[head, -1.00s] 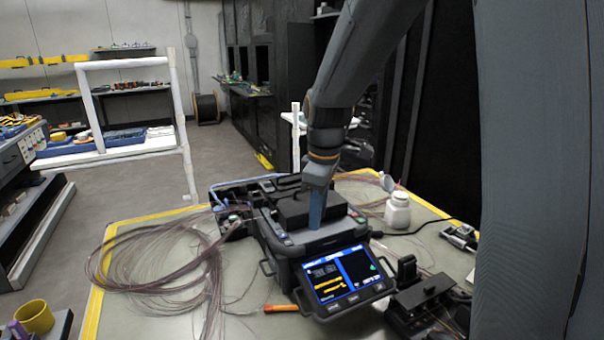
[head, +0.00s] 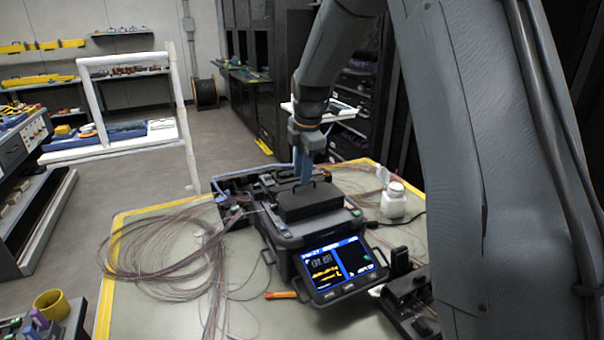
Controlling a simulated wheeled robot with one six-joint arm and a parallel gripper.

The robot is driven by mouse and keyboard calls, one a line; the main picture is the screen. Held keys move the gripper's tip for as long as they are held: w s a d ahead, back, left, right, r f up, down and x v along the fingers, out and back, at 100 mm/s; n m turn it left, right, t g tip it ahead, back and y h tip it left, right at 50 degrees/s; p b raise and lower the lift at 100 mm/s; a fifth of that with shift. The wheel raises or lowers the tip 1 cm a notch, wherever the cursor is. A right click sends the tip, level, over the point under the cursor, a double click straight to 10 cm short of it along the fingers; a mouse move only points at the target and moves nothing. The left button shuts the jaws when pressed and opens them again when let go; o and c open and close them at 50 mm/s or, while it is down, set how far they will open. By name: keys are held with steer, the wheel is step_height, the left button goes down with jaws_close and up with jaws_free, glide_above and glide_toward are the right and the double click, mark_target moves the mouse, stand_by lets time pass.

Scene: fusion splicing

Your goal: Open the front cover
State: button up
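The fusion splicer (head: 290,235) stands on the work table with its lit screen (head: 340,268) tilted toward me. Its dark cover (head: 310,203) on top looks closed, with a small handle standing up on it. My gripper (head: 304,180) points down from above, its blue fingers at the cover's handle, towards the cover's far side. I cannot tell whether the fingers touch the handle or how far apart they are.
Coiled fibre (head: 150,245) covers the table's left side. A white bottle (head: 393,200) stands right of the splicer, and a black device (head: 405,295) sits at the front right. An orange tool (head: 281,295) lies in front. A yellow cup (head: 51,304) is at lower left.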

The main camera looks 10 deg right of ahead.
steer(key=shift+w+f, duration=0.15)
steer(key=shift+f, duration=0.6)
jaws_close()
stand_by(0.9)
